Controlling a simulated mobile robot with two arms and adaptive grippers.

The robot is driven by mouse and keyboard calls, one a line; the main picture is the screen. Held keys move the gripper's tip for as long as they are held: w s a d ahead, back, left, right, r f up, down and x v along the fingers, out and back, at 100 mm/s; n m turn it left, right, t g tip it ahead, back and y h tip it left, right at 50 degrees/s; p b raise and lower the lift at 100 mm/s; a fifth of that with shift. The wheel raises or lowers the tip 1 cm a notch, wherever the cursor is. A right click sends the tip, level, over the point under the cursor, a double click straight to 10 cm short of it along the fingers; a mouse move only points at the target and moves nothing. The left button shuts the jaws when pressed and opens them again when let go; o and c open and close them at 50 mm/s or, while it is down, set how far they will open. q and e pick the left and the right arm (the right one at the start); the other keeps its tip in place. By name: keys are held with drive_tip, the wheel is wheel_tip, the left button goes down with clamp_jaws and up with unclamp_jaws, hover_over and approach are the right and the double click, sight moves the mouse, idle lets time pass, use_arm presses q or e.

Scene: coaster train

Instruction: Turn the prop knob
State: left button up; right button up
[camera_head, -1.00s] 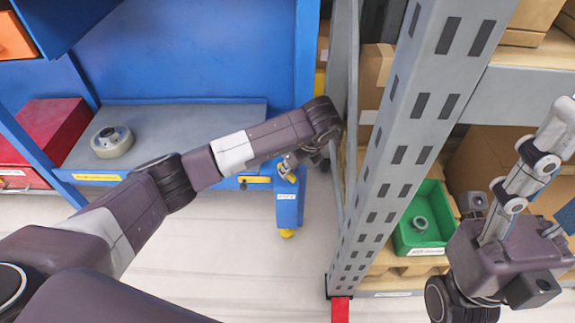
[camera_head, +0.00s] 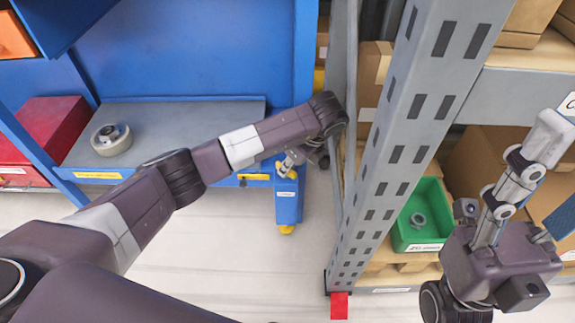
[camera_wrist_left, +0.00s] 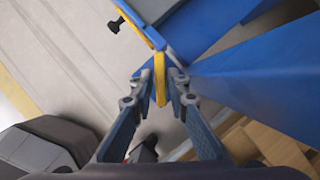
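A blue prop (camera_head: 288,205) with a yellow foot stands at the end of the blue bench, beside the grey rack post. My left gripper (camera_head: 285,168) is at the top of this prop in the head view, partly hidden by its own wrist. In the left wrist view my left gripper (camera_wrist_left: 162,82) has its fingers apart, with a narrow yellow piece (camera_wrist_left: 161,88) between them, probably the prop knob. Gaps seem to show on both sides of it. My right gripper (camera_head: 528,165) is at the right, seen side-on, with nothing visible in it.
The perforated grey rack post (camera_head: 390,150) stands close right of my left wrist. A green bin (camera_head: 421,228) holds a grey ring. A pale wheel (camera_head: 111,139) lies on the bench top (camera_head: 190,120). A black knob (camera_wrist_left: 115,25) sits near a yellow bar. Floor below the bench is clear.

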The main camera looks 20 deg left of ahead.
use_arm(q)
drive_tip(key=shift+o, duration=1.1)
drive_tip(key=shift+r, duration=0.2)
drive_tip(key=v, duration=1.1)
drive_tip(key=shift+d+r, duration=0.25)
